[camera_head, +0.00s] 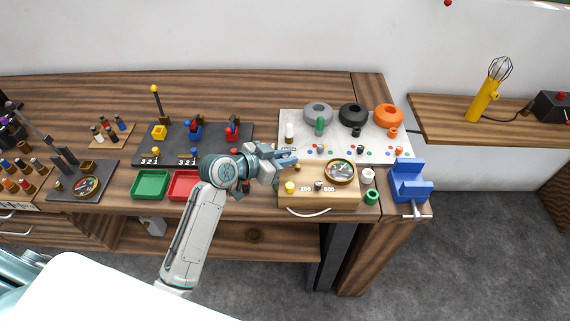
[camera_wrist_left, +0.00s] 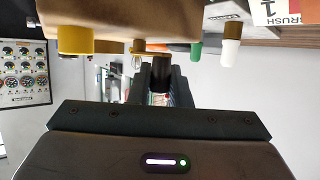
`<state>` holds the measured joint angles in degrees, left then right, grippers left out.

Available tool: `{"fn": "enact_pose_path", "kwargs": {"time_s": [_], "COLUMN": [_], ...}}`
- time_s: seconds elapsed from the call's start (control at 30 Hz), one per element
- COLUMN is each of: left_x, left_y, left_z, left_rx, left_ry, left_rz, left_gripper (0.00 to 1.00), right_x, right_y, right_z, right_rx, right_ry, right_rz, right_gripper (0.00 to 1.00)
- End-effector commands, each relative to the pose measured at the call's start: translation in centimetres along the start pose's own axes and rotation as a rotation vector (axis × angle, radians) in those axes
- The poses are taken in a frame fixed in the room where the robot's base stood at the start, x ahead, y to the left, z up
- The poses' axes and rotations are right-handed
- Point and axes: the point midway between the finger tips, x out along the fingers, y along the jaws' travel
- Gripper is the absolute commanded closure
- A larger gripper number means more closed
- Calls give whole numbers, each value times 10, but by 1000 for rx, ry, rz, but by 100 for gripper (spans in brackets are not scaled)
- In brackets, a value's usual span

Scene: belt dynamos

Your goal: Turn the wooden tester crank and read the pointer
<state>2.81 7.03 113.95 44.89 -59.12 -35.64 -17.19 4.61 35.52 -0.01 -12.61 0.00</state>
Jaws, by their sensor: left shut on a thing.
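The wooden tester (camera_head: 320,199) stands near the front edge of the bench, with a round brass-rimmed dial (camera_head: 340,170) on top. The dial's pointer is too small to read. A yellow knob (camera_head: 290,187) and a black knob (camera_head: 318,186) sit beside the numbers 250 and 500. My left gripper (camera_head: 288,161) is at the tester's back left corner, shut on the crank, which its fingers mostly hide. My right gripper is out of view.
Behind the tester, a white board (camera_head: 345,130) carries grey, black and orange rings. A blue vise (camera_head: 408,182) stands at the right edge. Green (camera_head: 150,184) and red (camera_head: 184,186) trays lie left of my arm. White and green spools stand right of the tester.

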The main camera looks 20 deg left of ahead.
Motion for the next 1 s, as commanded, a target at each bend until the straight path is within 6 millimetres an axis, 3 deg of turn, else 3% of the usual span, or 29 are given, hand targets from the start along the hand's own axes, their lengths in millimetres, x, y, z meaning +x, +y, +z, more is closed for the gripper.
{"fn": "enact_pose_path", "kwargs": {"time_s": [0.03,0.4,0.7,1.0], "left_x": [4,11,14,15], "left_y": [-4,-8,-9,-9], "left_z": [5,0,-4,-6], "left_rx": [22,135,189,205], "left_ry": [1,3,2,0], "left_rz": [36,314,450,494], "left_gripper": [100,100,100,100], "right_x": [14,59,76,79], "right_y": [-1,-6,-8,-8], "right_z": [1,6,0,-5], "right_rx": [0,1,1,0], "right_ry": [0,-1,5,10], "right_rz": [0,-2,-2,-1], "right_gripper": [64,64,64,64]}}
